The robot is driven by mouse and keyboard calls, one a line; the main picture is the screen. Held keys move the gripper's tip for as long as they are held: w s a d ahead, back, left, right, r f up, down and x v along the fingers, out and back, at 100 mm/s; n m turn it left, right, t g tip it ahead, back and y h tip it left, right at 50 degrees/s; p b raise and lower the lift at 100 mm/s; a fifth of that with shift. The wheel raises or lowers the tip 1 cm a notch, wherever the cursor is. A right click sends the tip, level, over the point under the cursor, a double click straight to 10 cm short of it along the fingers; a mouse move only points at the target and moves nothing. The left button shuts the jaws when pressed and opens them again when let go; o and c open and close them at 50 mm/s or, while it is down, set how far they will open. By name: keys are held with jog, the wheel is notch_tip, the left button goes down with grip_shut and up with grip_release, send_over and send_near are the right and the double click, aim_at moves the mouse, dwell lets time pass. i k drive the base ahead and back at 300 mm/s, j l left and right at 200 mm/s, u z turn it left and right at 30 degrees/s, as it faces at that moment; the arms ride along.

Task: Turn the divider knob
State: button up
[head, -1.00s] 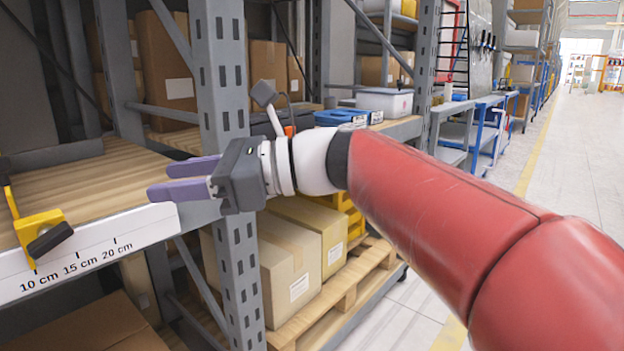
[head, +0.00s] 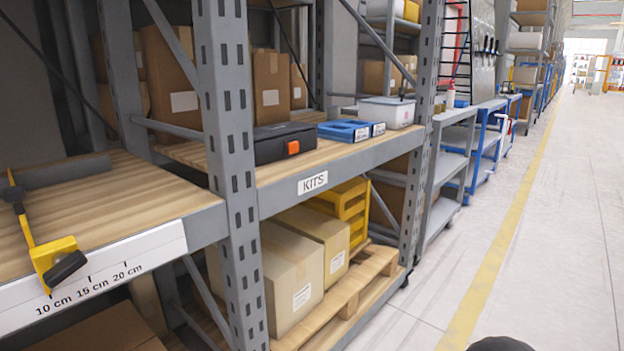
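The divider knob (head: 66,270) is a black knob on a yellow clamp block (head: 52,252) at the front edge of the wooden shelf at far left. A yellow bar (head: 24,215) runs back from the block over the boards. The white scale strip (head: 110,276) on the shelf front reads 10, 15 and 20 cm. The block stands near the 10 cm mark. My gripper is out of view. A dark rounded shape at the bottom edge may be part of my arm.
A grey upright post (head: 230,150) stands right of the shelf. Beyond it, the KITS shelf (head: 345,165) holds a black case (head: 283,143), blue bins (head: 345,130) and a white box (head: 386,112). Cartons (head: 290,280) sit on a pallet below. The floor aisle (head: 560,220) at right is clear.

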aim_at(65, 264)
jog(key=u, duration=1.85)
